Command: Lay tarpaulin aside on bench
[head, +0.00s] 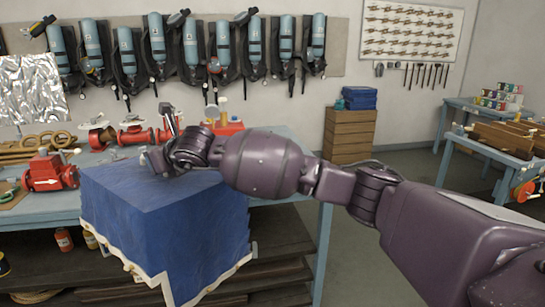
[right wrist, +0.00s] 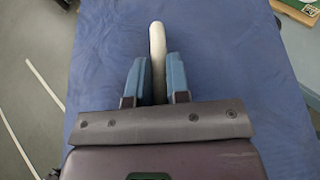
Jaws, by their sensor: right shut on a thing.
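The blue tarpaulin (head: 165,215) with a pale hem drapes over a boxy shape at the front of the bench (head: 45,207) and hangs down past its front edge. What lies under it is hidden. My right gripper (head: 152,162) is at the back left of the tarpaulin's top. In the right wrist view, the two blue fingers of the gripper (right wrist: 157,62) are shut on a pale, rounded strip that looks like part of the tarpaulin's hem; the blue sheet (right wrist: 220,60) spreads behind it. My left gripper is not in view.
Red valve fittings (head: 50,173) stand on the bench left of the tarpaulin, with more behind it. Breathing sets (head: 190,45) hang on the wall. A wooden cabinet (head: 348,135) with a blue stack on top stands right of the bench. Floor right of the bench is clear.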

